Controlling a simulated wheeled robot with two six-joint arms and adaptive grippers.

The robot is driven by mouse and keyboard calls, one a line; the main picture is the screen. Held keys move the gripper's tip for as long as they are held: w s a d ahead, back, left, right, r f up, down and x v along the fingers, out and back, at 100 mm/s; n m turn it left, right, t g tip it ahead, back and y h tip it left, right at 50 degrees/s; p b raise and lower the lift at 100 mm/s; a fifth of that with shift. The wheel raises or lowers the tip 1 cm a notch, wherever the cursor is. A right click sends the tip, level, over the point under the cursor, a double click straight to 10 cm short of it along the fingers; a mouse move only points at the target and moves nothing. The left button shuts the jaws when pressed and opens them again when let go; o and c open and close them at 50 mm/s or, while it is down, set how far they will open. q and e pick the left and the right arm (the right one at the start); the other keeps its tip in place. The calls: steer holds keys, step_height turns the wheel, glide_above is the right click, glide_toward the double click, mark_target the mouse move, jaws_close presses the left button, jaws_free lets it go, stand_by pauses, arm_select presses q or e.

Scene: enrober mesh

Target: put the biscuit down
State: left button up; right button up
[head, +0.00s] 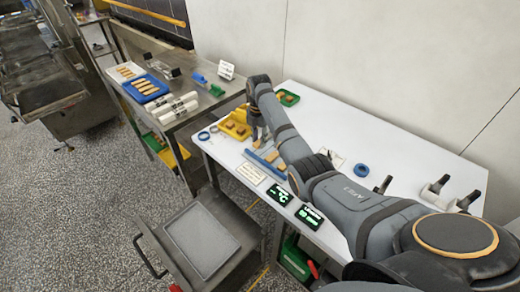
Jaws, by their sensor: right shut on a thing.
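My right gripper (257,136) reaches from the right over the far left part of the white table (330,125), pointing down. It is shut on a small tan biscuit (257,143), which is mostly hidden by the fingers. A yellow tray (228,131) with brown pieces lies just left of the gripper. A blue bar or rack (262,165) with tan pieces beside it lies just in front of and below the gripper. Whether the biscuit touches anything below is too small to tell. My left gripper is not in view.
A green tray (293,99) stands behind my arm. Dark displays (279,194) and a card (251,173) line the table's front edge. A blue tray of biscuits (139,94) and white rolls (178,108) lie on the steel table. A grey cart (244,245) stands in front.

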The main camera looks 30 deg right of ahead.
mark_target(260, 152)
steer(key=shift+w+d+f, duration=0.25)
steer(key=shift+d+f, duration=0.05)
steer(key=shift+f, duration=0.2)
step_height(260, 152, down, 3)
steer(key=shift+w+f+p, duration=0.1)
steer(key=shift+p, duration=0.35)
steer(key=shift+f, duration=0.1)
steer(key=shift+f, duration=0.15)
steer(key=o, duration=0.9)
steer(key=shift+c, duration=0.2)
